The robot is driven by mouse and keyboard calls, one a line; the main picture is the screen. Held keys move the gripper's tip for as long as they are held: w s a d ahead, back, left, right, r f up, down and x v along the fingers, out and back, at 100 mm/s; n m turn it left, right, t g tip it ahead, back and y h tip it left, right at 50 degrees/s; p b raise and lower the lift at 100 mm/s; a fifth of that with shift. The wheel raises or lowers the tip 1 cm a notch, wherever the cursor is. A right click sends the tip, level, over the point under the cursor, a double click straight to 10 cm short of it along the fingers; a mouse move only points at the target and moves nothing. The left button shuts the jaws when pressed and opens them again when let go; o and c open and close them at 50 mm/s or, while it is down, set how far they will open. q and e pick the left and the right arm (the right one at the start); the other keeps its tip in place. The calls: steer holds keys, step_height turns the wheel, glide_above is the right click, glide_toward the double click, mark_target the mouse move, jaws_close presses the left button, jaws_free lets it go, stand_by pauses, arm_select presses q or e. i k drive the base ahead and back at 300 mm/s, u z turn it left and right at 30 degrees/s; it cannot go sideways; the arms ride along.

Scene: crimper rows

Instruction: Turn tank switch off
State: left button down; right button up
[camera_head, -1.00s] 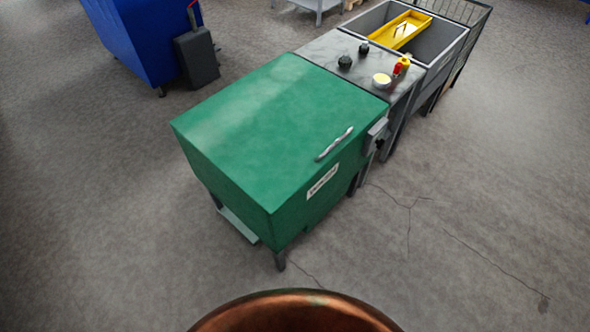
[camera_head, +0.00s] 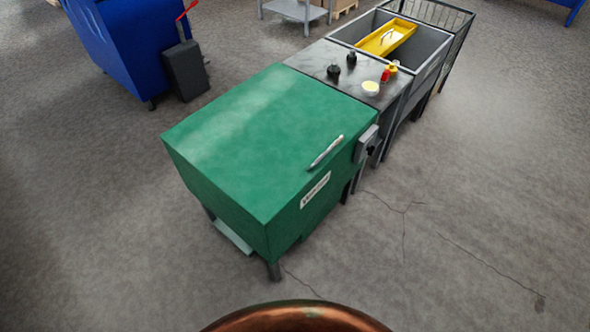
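A green tank-like cabinet (camera_head: 255,140) with a closed flat lid, a silver handle (camera_head: 326,152) and a white label (camera_head: 315,190) stands on legs in the middle of the head view. A small grey box with a dark knob (camera_head: 371,150), which looks like a switch, is on its right side near the back corner. The switch's setting is too small to tell. Neither of my grippers is in view.
A grey worktop (camera_head: 318,62) with black knobs and a red-yellow item adjoins the cabinet. Behind it are a sink (camera_head: 440,50) with a yellow tray (camera_head: 385,38) and a wire basket. A blue machine (camera_head: 120,45) stands back left. The floor at right is clear.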

mark_target(371, 149)
steer(key=z, duration=1.85)
steer(key=i, duration=1.35)
steer(key=u, duration=2.1)
